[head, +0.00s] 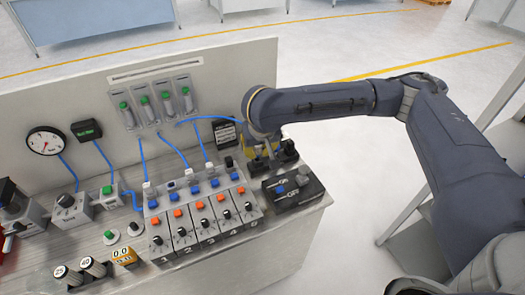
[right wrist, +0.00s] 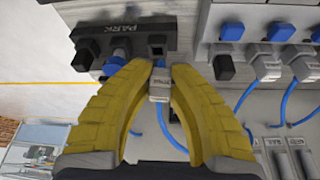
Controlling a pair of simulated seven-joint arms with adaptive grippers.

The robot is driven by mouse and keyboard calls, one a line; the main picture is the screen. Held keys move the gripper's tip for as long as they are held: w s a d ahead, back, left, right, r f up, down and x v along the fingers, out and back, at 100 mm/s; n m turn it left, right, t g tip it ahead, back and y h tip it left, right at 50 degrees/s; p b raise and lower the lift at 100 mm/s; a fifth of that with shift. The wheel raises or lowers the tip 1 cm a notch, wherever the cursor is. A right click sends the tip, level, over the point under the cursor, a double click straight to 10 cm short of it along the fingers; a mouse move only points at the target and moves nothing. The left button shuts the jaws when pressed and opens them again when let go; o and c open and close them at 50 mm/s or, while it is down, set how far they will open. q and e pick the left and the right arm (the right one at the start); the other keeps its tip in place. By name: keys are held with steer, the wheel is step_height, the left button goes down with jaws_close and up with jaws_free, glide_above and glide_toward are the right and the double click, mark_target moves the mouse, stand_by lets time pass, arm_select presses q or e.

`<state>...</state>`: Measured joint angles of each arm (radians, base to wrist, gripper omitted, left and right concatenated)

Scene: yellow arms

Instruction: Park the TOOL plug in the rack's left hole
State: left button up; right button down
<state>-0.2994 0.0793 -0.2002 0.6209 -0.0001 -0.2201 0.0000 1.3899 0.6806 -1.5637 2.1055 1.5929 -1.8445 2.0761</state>
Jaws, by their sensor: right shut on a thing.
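My right gripper (right wrist: 164,68) is shut on a grey plug (right wrist: 159,88) with a blue cable trailing from it; its label is too small to read surely. The plug's tip points at the dark square hole (right wrist: 156,45) of the black PARK rack (right wrist: 135,14), very close to it; I cannot tell whether they touch. In the wrist view another plug (right wrist: 118,53) with a blue collar sits in the rack beside that hole. In the head view my right gripper (head: 262,152) shows as yellow fingers by the rack (head: 288,152), and the held plug is hidden. My left gripper is out of view.
A bank of numbered valve modules (head: 200,220) with plugs and blue cables stands close left of the gripper. The back panel (head: 232,75) rises behind. Free bench (head: 285,235) shows at the front right.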

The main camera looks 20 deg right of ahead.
mark_target(257, 159)
steer(key=w, duration=0.1)
steer(key=w+r+n, duration=0.1)
steer(key=shift+w+d+r+n+y, duration=0.25)
steer(key=shift+w+d+n+y, duration=0.05)
steer(key=shift+w+d+y, duration=0.1)
steer(key=shift+f, duration=2.75)
steer(key=shift+f, duration=1.15)
steer(key=c, duration=1.2)
jaws_free()
steer(key=shift+c, duration=0.2)
steer(key=shift+r, duration=0.1)
step_height(257, 159, up, 9)
